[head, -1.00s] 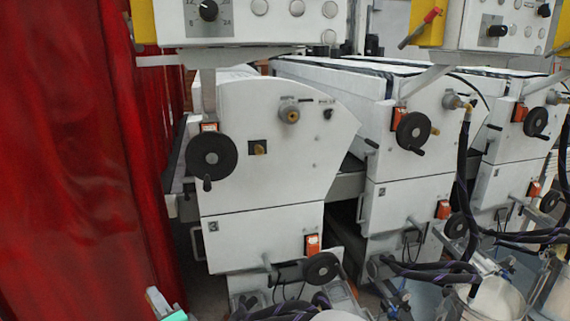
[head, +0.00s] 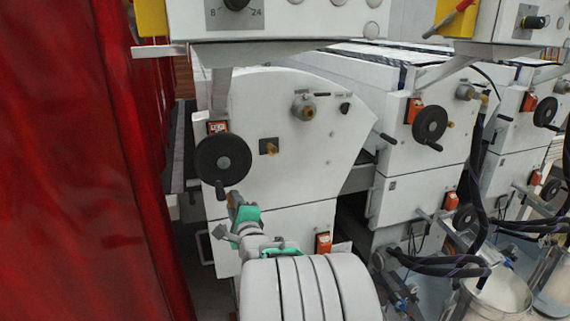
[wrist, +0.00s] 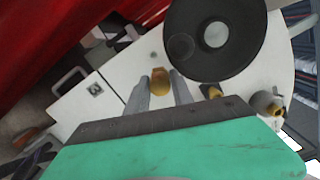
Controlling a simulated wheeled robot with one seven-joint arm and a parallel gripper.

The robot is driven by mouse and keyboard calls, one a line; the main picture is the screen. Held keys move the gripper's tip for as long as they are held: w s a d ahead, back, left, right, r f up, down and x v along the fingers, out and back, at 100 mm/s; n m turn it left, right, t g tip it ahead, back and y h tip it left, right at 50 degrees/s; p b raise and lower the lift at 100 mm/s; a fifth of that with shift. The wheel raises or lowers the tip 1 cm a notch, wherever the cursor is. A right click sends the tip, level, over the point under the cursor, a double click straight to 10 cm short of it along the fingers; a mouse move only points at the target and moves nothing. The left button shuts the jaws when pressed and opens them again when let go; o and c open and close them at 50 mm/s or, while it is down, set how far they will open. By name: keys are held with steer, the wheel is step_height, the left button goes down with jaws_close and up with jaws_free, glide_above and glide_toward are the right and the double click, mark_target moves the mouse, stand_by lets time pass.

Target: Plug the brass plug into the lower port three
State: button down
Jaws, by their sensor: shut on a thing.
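My gripper (head: 232,198), with a green body, is in front of the nearest white machine, just below its black handwheel. In the wrist view its grey fingers (wrist: 160,90) are shut on the brass plug (wrist: 160,80), which sticks out past the fingertips. In the head view the plug is a small brownish tip (head: 233,197). A brass fitting (head: 270,148) sits on a dark square plate on the upper panel, right of the gripper; it also shows in the wrist view (wrist: 212,91).
The black handwheel (head: 223,160) with its crank is very close to the plug. A larger round port (head: 304,106) with a brass centre is up and right. A red curtain (head: 90,160) hangs on the left. Similar machines, black hoses (head: 445,263) and a bucket (head: 500,292) are on the right.

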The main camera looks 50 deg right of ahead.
steer(key=s+d+r+m, duration=0.1)
steer(key=s+d+r, duration=0.2)
steer(key=d, duration=0.3)
steer(key=s+d+r+m+h+p, duration=0.1)
steer(key=s+d+r+m, duration=0.1)
steer(key=d+r, duration=0.3)
steer(key=shift+s+d+g, duration=0.3)
steer(key=shift+s+d, duration=0.45)
steer(key=shift+d, duration=0.4)
steer(key=p, duration=0.2)
glide_toward(271, 149)
steer(key=shift+w+d, duration=0.3)
steer(key=shift+w, duration=0.35)
steer(key=shift+x, duration=1.3)
steer(key=c, duration=1)
jaws_free()
steer(key=shift+c, duration=0.2)
